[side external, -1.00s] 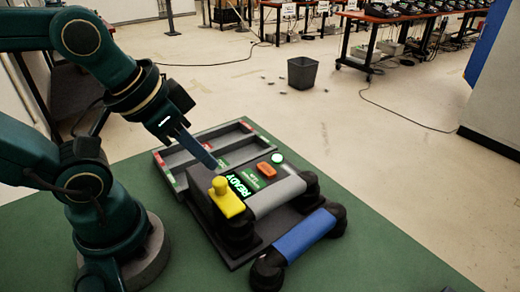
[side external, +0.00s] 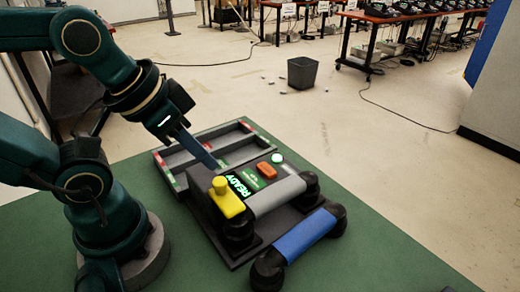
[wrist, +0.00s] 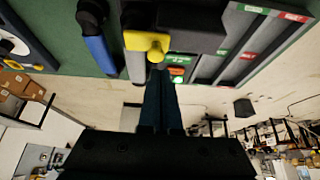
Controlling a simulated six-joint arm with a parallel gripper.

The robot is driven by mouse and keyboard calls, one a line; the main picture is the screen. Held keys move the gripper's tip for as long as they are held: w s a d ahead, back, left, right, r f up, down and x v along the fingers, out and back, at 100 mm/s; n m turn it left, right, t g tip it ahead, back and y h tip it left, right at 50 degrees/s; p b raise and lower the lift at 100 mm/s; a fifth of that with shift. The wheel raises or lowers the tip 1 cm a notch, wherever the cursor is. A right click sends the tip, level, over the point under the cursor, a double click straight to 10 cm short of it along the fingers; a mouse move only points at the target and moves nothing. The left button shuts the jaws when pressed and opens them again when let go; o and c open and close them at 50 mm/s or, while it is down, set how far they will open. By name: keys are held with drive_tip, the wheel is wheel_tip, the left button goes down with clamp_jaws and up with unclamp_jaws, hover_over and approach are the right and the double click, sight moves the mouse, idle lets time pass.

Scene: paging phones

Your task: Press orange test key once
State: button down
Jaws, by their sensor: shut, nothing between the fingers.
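The orange test key (side external: 267,170) sits on top of the dark phone unit (side external: 205,190), between the lit green READY display (side external: 241,185) and a glowing green-white lamp (side external: 277,158). It also shows in the wrist view (wrist: 177,71), small and just right of my fingertips. My gripper (side external: 214,166) is shut and empty, pointing down over the unit's back-left part, left of the orange key and apart from it. A yellow piece with a raised knob (side external: 226,198) stands on the unit in front of my fingertips. The exact height of my fingertips is unclear.
A grey handset (side external: 275,195) lies across the unit's front right. A blue handset (side external: 305,232) lies before it. A divided grey tray (side external: 178,158) sits behind the unit. The green mat (side external: 375,245) is bare on the right. A bin (side external: 302,73) stands on the far floor.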

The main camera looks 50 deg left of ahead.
drive_tip(key=shift+w+a+r, duration=0.1)
drive_tip(key=shift+w+r, duration=0.05)
drive_tip(key=shift+w, duration=0.15)
drive_tip(key=w+a+r+m+t, duration=0.2)
drive_tip(key=w+r+m+t, duration=0.25)
drive_tip(key=w+m, duration=0.4)
drive_tip(key=w+a+r+m+t, duration=0.35)
drive_tip(key=w+r+m, duration=0.2)
drive_tip(key=m, duration=0.55)
wheel_tip(320, 180, down, 12)
drive_tip(key=m+g+h, duration=0.2)
drive_tip(key=m+g, duration=0.2)
drive_tip(key=m, duration=0.7)
drive_tip(key=shift+d+g+h, duration=0.35)
drive_tip(key=shift+g+h, duration=0.05)
